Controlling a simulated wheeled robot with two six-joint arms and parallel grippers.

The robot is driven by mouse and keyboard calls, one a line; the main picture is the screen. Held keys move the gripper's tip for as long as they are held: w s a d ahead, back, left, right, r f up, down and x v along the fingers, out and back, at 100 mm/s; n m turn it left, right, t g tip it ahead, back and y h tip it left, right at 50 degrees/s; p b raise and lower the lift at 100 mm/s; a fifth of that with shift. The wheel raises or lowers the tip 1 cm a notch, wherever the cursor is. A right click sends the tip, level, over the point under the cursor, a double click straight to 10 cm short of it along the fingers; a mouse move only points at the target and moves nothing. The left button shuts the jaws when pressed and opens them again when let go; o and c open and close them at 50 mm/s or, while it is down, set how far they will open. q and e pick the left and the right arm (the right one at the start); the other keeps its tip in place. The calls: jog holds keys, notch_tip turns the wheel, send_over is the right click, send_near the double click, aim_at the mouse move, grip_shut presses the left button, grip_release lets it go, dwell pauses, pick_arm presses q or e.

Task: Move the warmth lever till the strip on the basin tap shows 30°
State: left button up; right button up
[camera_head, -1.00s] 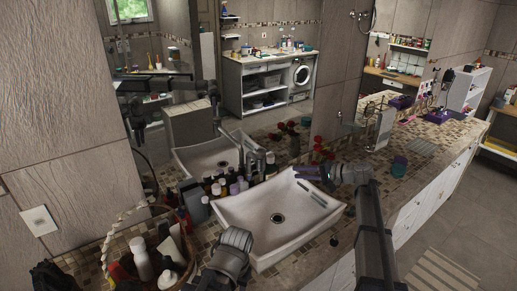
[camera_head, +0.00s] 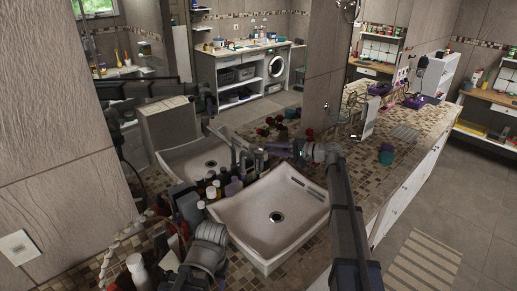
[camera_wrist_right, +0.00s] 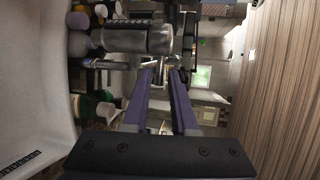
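The metal basin tap (camera_head: 241,156) stands behind the white basin (camera_head: 255,238), close to the mirror. In the right wrist view the tap's round metal body (camera_wrist_right: 120,38) is close ahead, at upper left. My right gripper (camera_head: 270,148) reaches in from the right, behind the basin. Its two purple fingers (camera_wrist_right: 163,78) point at the tap with a gap between them. A small metal part, likely the warmth lever (camera_wrist_right: 160,71), shows between the fingertips; contact is unclear. No reading on the strip can be made out. My left wrist is low in the head view, its fingers out of sight.
Several bottles (camera_head: 213,191) crowd the counter left of the basin. Red items (camera_head: 309,134) and a teal jar (camera_head: 386,154) stand to its right. A basket with bottles (camera_head: 137,268) is at lower left. The mirror rises directly behind the tap.

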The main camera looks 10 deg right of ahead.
aim_at(266, 148)
jog(key=x, duration=0.6)
jog(key=shift+b, duration=0.45)
grip_shut()
